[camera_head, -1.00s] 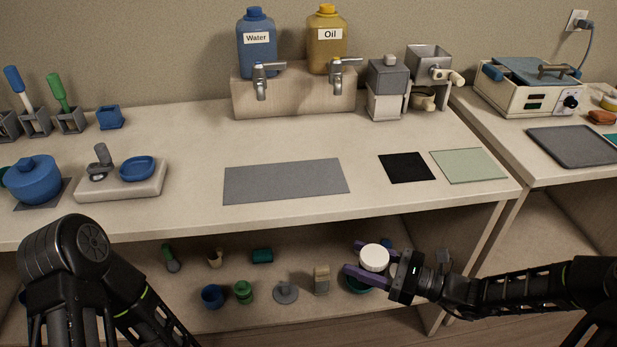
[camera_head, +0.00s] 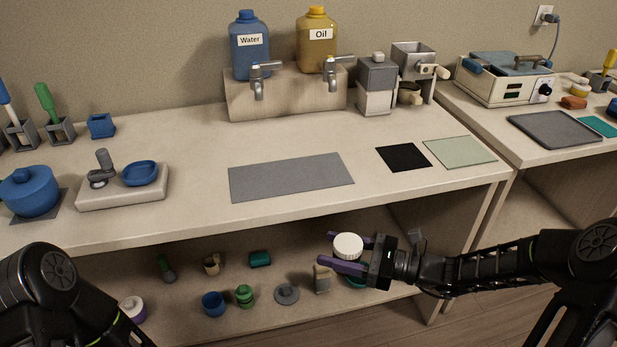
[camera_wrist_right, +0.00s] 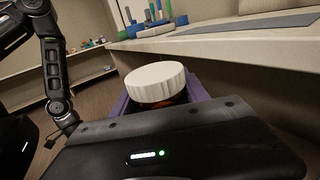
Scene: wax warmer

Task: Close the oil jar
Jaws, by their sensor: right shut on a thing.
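My right gripper (camera_head: 326,248), with purple fingers, is shut around a jar with a white ribbed lid (camera_head: 348,246). It holds the jar in front of the lower shelf. In the right wrist view the white lid (camera_wrist_right: 156,83) sits on top of an amber-brown jar body (camera_wrist_right: 160,104) between the fingers. The lid looks seated, but I cannot tell whether it is tight. No label shows on this jar. A yellow jug labelled Oil (camera_head: 317,45), with a yellow cap, stands on the dispenser block at the back. My left gripper is out of view.
The lower shelf holds a blue cup (camera_head: 213,304), a green jar (camera_head: 245,296), a grey lidded piece (camera_head: 287,294) and a white-and-purple jar (camera_head: 133,308). The counter edge is above my right gripper. A grey mat (camera_head: 291,177) lies bare on the counter.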

